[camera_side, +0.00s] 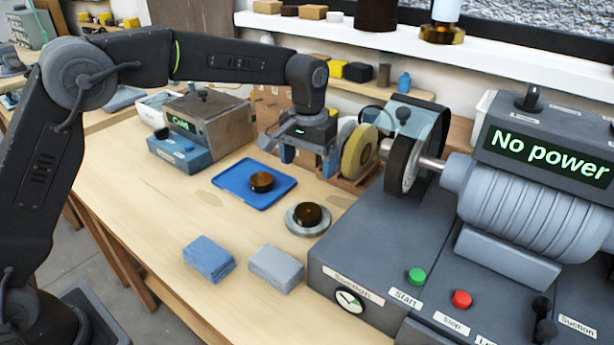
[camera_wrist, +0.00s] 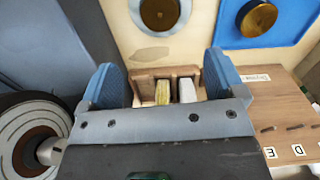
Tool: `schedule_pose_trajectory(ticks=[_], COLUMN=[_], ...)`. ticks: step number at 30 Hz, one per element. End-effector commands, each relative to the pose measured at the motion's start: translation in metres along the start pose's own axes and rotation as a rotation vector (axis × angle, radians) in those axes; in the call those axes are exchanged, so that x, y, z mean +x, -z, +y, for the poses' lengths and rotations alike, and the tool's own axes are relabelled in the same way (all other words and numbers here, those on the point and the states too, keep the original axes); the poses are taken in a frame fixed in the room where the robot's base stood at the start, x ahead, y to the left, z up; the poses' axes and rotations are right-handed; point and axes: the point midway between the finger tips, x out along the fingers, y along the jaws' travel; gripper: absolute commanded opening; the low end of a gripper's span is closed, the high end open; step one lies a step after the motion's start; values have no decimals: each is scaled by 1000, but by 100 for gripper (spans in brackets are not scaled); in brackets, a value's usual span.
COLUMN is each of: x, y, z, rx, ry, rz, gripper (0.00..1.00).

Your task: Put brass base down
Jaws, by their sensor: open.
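Two round, dark brass pieces are in view, and I cannot tell which is the brass base. One brass piece (camera_side: 262,182) sits on a blue tray (camera_side: 233,194); it also shows in the wrist view (camera_wrist: 257,18). The other brass piece (camera_side: 308,214) sits on a round grey disc (camera_side: 293,226), partly cut off at the top of the wrist view (camera_wrist: 160,12). My gripper (camera_side: 309,168) is open and empty, its blue fingers pointing down, behind the tray and disc. In the wrist view the gripper (camera_wrist: 163,65) touches neither piece.
A wooden holder (camera_wrist: 142,92) with yellow and white bars shows between my fingers. The polishing machine (camera_side: 400,270) with its wheels stands close on the right. A control box (camera_side: 180,150) is at the left. Blue (camera_side: 208,258) and grey (camera_side: 276,268) cloths lie in front. The table's left-front area is clear.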

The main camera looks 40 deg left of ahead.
Motion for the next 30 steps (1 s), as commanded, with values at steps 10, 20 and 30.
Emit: schedule_pose_trajectory(ticks=[10,20,30], x=[-14,-88,-100], y=[-5,-92,-219], z=[-4,-54,-101], rx=[0,24,53], ry=[-3,-33,-36], rz=[13,173,373], gripper=[88,88,88])
